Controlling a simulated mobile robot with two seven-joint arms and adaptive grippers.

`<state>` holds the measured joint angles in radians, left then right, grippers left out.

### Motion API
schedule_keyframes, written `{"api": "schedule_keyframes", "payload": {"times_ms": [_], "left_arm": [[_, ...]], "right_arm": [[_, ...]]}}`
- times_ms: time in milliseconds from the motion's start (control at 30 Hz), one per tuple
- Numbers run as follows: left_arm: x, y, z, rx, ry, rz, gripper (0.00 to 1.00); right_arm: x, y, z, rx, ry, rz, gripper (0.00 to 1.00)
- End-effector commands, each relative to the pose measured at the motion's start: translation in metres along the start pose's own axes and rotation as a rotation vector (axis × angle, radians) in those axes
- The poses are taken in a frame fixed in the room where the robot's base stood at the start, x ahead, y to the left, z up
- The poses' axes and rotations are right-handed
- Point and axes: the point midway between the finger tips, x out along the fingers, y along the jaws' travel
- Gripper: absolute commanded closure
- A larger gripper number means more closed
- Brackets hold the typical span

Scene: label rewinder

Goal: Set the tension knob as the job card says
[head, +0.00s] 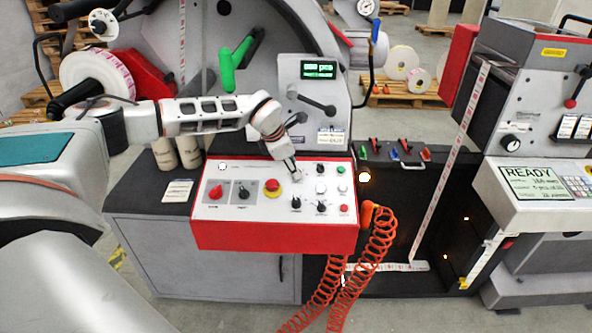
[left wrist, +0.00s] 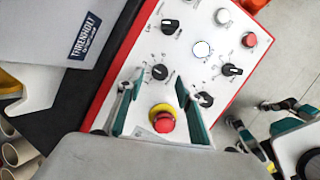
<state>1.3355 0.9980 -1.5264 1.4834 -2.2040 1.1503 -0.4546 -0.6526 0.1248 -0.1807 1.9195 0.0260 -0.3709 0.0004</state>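The control panel (head: 235,235) has a white face with several black knobs. In the left wrist view, a black knob with a ring of scale marks (left wrist: 159,72) lies ahead between the fingers; its label is unreadable. In the head view it is hidden behind my left gripper (head: 293,178). My left gripper (left wrist: 158,108) is open and empty, pointing down above the panel. The fingers straddle the red emergency button (left wrist: 165,122) in that view. A white card (head: 177,191) lies left of the panel; another (head: 331,137) is on the machine. Their text is too small to read. My right gripper (left wrist: 258,118) looks open, beyond the panel.
More knobs (left wrist: 231,70) (left wrist: 205,99) and a white button (left wrist: 201,48) sit close around the scaled knob. An orange coiled hose (head: 375,245) hangs at the panel's right. A black lever (head: 316,104) juts out behind the panel. A READY screen (head: 535,183) stands far right.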

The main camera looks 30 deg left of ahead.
Motion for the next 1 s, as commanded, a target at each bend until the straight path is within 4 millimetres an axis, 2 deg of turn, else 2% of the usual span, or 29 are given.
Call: {"api": "schedule_keyframes", "payload": {"times_ms": [200, 567, 667, 700, 733, 1000], "left_arm": [[0.026, -0.001, 0.001, -0.001, -0.001, -0.001, 0.64], [0.033, 0.000, 0.001, -0.001, -0.002, -0.001, 0.64], [0.033, 0.000, 0.001, -0.001, -0.002, -0.001, 0.84], [0.033, 0.000, 0.001, -0.001, -0.002, -0.001, 0.95], [0.033, 0.000, 0.001, -0.001, -0.002, -0.001, 1.00], [0.033, -0.001, 0.000, -0.011, -0.002, 0.003, 1.00]], "right_arm": [[-0.002, 0.002, 0.003, 0.004, -0.010, 0.006, 0.60], [-0.002, 0.004, 0.004, 0.009, -0.014, 0.010, 0.60], [-0.002, 0.004, 0.004, 0.009, -0.014, 0.010, 0.60], [-0.002, 0.004, 0.004, 0.009, -0.014, 0.010, 0.60], [-0.002, 0.004, 0.004, 0.008, -0.014, 0.010, 0.60], [-0.001, 0.002, 0.005, 0.004, -0.014, 0.005, 0.60]]}}
